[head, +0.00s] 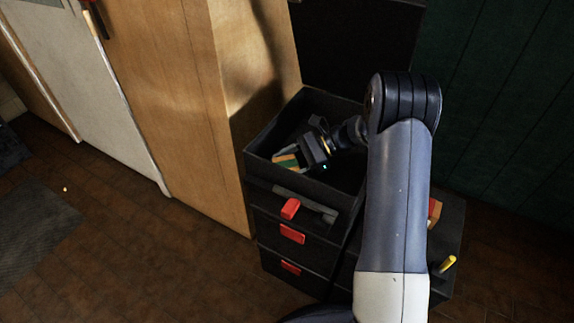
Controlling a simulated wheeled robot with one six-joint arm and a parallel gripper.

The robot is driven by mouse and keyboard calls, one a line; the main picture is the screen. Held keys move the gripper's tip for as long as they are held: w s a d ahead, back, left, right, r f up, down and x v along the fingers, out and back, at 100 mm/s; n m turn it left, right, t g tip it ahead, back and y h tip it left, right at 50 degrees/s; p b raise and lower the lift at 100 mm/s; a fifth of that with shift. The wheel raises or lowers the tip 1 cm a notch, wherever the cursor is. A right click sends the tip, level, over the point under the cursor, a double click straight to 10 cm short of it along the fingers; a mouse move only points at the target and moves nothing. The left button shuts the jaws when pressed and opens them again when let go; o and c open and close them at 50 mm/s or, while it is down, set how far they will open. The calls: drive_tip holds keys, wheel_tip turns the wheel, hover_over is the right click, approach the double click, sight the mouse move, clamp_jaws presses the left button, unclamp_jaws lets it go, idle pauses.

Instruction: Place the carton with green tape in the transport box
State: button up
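A tan carton with a green stripe (286,161) is inside the dark open-topped box (262,164), near its left front corner. The box looks like the transport box and sits on top of a dark drawer unit. My gripper (301,159) reaches down into the box from the right, right beside the carton. Its fingers are dark and small here, so I cannot tell whether they are shut on the carton or open around it. The carton looks tilted; whether it rests on the box floor cannot be told.
The drawer unit (284,250) has red handles, with a grey bar near its top. A tall wooden cabinet (175,90) stands close on the left. A lower dark surface (455,225) at right holds a red-orange item (434,211) and a yellow item (447,264). Floor at left is open.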

drive_tip(key=shift+r, duration=0.3)
drive_tip(key=p+v, duration=0.1)
drive_tip(key=v, duration=0.6)
drive_tip(key=shift+w+d+r+p, duration=0.1)
drive_tip(key=shift+d+r+p, duration=0.15)
drive_tip(key=shift+r+p, duration=0.1)
idle(0.7)
